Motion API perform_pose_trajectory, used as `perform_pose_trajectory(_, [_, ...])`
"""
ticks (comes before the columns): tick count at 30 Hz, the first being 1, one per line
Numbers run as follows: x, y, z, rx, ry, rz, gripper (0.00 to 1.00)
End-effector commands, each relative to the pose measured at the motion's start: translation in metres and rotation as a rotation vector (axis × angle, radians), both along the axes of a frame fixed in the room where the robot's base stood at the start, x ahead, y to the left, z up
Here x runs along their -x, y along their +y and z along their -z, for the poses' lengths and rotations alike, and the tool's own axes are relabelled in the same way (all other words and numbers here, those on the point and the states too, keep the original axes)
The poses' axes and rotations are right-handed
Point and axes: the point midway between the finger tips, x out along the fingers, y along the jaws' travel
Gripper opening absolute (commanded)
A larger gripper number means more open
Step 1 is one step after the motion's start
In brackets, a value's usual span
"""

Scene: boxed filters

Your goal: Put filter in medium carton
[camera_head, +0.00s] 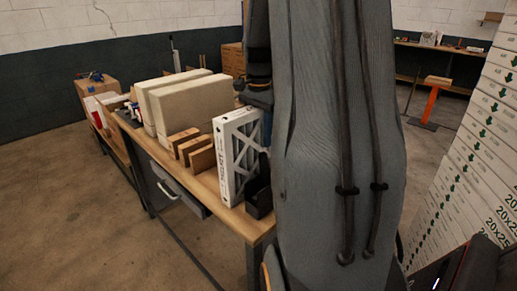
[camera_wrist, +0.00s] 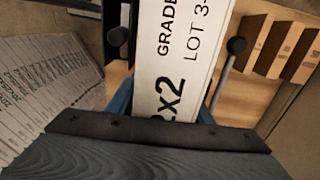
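The filter (camera_head: 237,155) stands upright near the front end of the bench, with a white frame and diagonal struts. In the wrist view its white printed edge (camera_wrist: 172,75) runs between the blue fingers of my gripper (camera_wrist: 166,108). The fingers lie along both sides of the filter; I cannot tell whether they press on it. In the head view my arm hides most of my gripper. Brown boxes stand behind the bench (camera_head: 232,60) and at its far left end (camera_head: 97,86); I cannot tell which, if any, is the medium carton.
The wooden bench (camera_head: 232,215) holds two large cream blocks (camera_head: 200,105) and several brown slabs (camera_head: 203,160) left of the filter. A black holder (camera_head: 258,195) is close on its right. Stacked white boxes (camera_head: 470,170) stand at the right. Floor at the left is clear.

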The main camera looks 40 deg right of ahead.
Motion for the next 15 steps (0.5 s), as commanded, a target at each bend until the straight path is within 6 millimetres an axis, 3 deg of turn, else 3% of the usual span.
perform_pose_trajectory(1, [0.0000, 0.0000, -0.0002, 0.000, 0.000, 0.000, 0.37])
perform_pose_trajectory(8, [0.0001, -0.0002, -0.0004, 0.000, 0.000, 0.000, 0.00])
perform_pose_trajectory(15, [-0.0002, -0.0003, -0.0016, 0.001, -0.001, 0.000, 0.00])
